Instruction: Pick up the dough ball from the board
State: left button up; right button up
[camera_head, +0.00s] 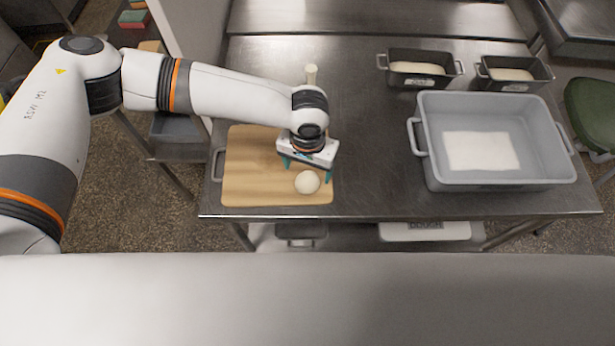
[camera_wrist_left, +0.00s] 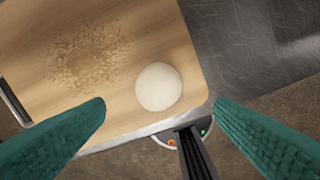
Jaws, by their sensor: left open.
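The dough ball (camera_head: 307,182) is a smooth, pale round lump on the wooden board (camera_head: 250,178), near the board's front right corner. My left gripper (camera_head: 307,173) is over the right part of the board, just behind the ball in the head view, with its teal fingers pointing down. In the left wrist view the dough ball (camera_wrist_left: 158,87) lies ahead of the two spread fingers (camera_wrist_left: 160,108), with nothing held between them. The board (camera_wrist_left: 60,25) shows a rough brownish patch there. My right gripper is in neither view.
A grey bin (camera_head: 435,170) with a white sheet inside stands right of the board. Two dark loaf tins (camera_head: 420,82) (camera_head: 515,86) with dough sit behind it. The steel table (camera_head: 370,150) is clear between board and bin.

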aim_at(307, 177)
pick_arm(q)
jog(key=shift+f, duration=0.6)
jog(key=shift+f+p, duration=0.4)
jog(key=shift+p, duration=0.05)
jog(key=f, duration=0.1)
jog(key=f+p, duration=0.1)
jog(key=f, duration=0.1)
jog(key=shift+w+f, duration=0.2)
jog(key=shift+f, duration=0.5)
jog(key=c, duration=1.1)
